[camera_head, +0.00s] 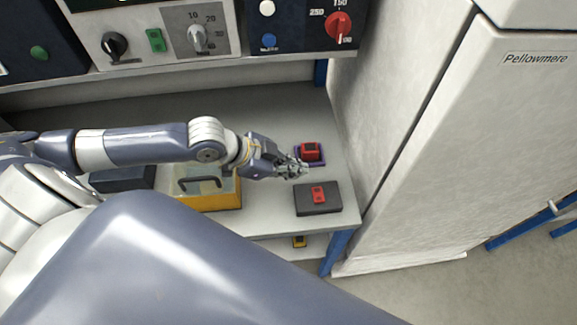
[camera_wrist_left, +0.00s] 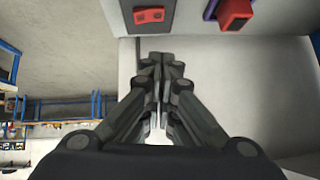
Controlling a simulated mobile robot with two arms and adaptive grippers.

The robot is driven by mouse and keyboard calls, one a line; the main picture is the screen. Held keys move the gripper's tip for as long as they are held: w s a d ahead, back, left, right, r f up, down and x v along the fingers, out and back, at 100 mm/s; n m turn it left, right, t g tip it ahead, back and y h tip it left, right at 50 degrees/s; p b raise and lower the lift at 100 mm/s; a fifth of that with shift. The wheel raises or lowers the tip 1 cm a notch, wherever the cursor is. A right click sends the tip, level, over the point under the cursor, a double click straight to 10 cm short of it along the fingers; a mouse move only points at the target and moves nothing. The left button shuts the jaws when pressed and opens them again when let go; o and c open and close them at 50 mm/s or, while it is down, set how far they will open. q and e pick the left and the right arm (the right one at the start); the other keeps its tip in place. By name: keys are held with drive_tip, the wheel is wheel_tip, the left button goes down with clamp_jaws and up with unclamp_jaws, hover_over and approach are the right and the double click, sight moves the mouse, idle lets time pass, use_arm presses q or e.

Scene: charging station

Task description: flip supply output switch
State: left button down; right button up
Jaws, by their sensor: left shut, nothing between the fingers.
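A dark box (camera_head: 333,205) with a red rocker switch (camera_head: 319,195) lies on the bench near its right front corner. The red switch also shows at the top of the left wrist view (camera_wrist_left: 149,15). A green rocker switch (camera_head: 156,40) sits on the pale instrument panel on the shelf. I cannot tell which of these is the supply output switch, nor which way either is set. My left gripper (camera_head: 300,172) is shut and empty above the bench, just behind the dark box in the head view and apart from it. My right gripper is out of view.
A red block (camera_head: 311,151) sits on a blue-purple base beside my left gripper. A yellow case (camera_head: 213,200) with a dark handle stands left on the bench. A white cabinet (camera_head: 420,130) closes off the right. The instrument shelf (camera_head: 130,75) overhangs the back.

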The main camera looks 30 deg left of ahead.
use_arm(q)
drive_tip(key=shift+v, duration=0.85)
drive_tip(key=shift+w+a, duration=0.1)
